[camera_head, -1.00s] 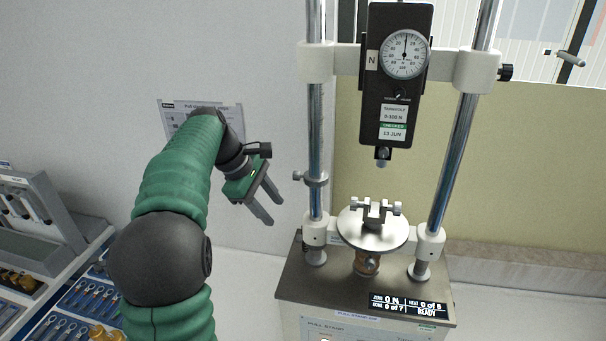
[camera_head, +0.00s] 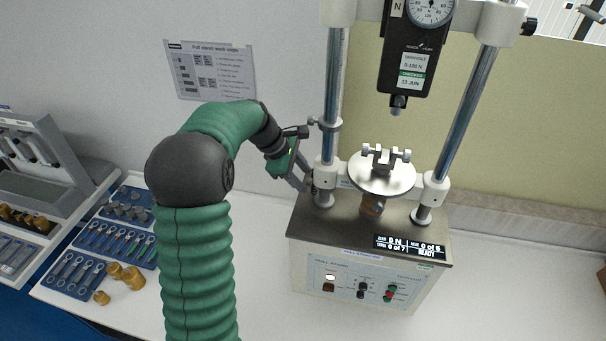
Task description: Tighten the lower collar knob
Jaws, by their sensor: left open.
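The test stand (camera_head: 300,225) has two chrome columns. A small metal collar (camera_head: 328,126) with a side knob (camera_head: 312,121) sits on the left column, above the white lower clamp (camera_head: 327,173). The knob points left. My left gripper (camera_head: 306,184) is open, its fingers angled down and right beside the left column near the white clamp. The fingers are below the collar and its knob, and nothing shows between them. Whether a fingertip touches the column or clamp I cannot tell. My right gripper is out of view.
A round metal plate with a small vise (camera_head: 385,160) stands between the columns, under the black force gauge (camera_head: 410,60). Blue trays of tools (camera_head: 118,240) and brass weights (camera_head: 133,278) lie at left.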

